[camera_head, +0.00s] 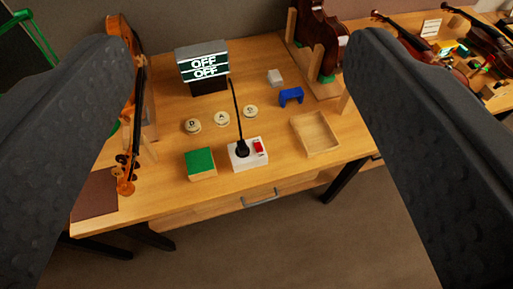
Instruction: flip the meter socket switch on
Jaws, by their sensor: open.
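The meter socket (247,160) is a white block near the front edge of the wooden bench, in the middle of the view. A black plug (242,149) sits in its left part, and a red switch (258,147) is on its right part. The tilt of the switch is too small to tell.
A green-topped block (200,163) stands left of the socket, and a wooden tray (316,133) lies to its right. Several round labelled discs (193,126) lie behind. A blue piece (291,96) is farther back. A violin (130,110) stands at the left.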

